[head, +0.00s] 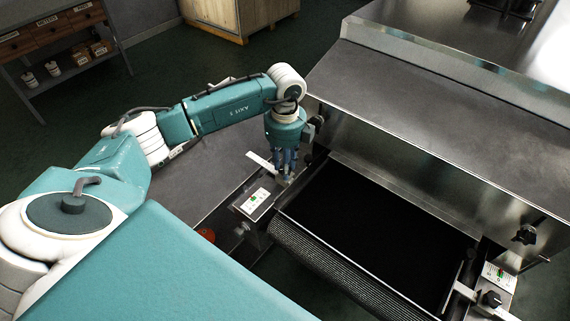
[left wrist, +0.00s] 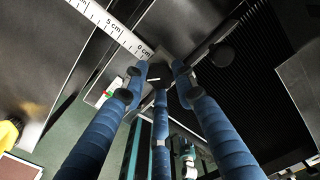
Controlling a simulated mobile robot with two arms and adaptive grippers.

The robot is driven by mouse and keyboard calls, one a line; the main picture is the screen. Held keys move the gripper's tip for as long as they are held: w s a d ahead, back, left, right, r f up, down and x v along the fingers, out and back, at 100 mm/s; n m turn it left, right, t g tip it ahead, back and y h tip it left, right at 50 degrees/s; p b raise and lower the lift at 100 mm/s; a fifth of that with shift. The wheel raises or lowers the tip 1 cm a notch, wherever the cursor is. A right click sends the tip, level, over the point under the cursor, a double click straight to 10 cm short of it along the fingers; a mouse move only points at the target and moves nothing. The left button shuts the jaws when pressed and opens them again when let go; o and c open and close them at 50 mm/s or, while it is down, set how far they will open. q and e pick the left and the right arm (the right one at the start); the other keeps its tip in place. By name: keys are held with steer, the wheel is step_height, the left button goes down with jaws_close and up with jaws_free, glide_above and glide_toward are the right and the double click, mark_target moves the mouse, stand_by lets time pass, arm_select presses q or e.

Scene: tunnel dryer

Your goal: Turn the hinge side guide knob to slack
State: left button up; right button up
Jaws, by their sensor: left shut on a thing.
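A white plate with a green mark (head: 256,198) lies just left of the gripper, and a centimetre scale (left wrist: 115,32) runs up to the knob. My right gripper is not in view.
A second black knob (head: 492,298) stands by another marked plate (head: 499,273) at the belt's right side. The steel dryer housing (head: 440,95) rises behind the belt. A red-orange part (head: 207,236) shows low on the left. A wooden crate (head: 235,17) stands farther back.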

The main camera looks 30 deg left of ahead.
arm_select(q)
steer(key=n, duration=0.3)
steer(key=shift+n, duration=0.3)
steer(key=shift+n+p, duration=0.6)
steer(key=shift+n, duration=1.4)
steer(key=o, duration=1.2)
steer(key=shift+c, duration=0.2)
step_height(320, 180, up, 12)
